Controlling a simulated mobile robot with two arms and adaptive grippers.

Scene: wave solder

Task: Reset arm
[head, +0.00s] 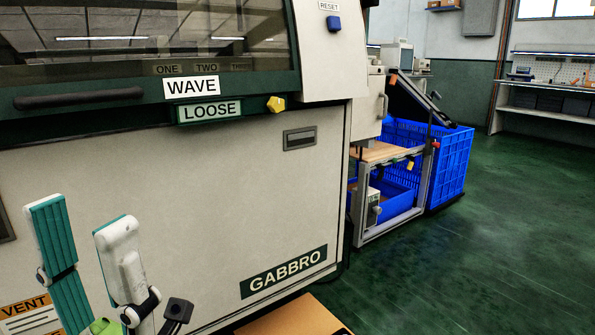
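My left gripper (80,212) is at the lower left in the head view, with its fingers pointing up in front of the machine's pale front panel. Its two fingers, with teal pads, stand well apart, and nothing shows between them. My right gripper is not in view.
The large machine (230,190), marked GABBRO, fills the left and middle. It has a dark window, a black handle (78,98) and a yellow knob (275,104). A wheeled stand and blue crates (452,165) are to its right. The green floor at right is clear.

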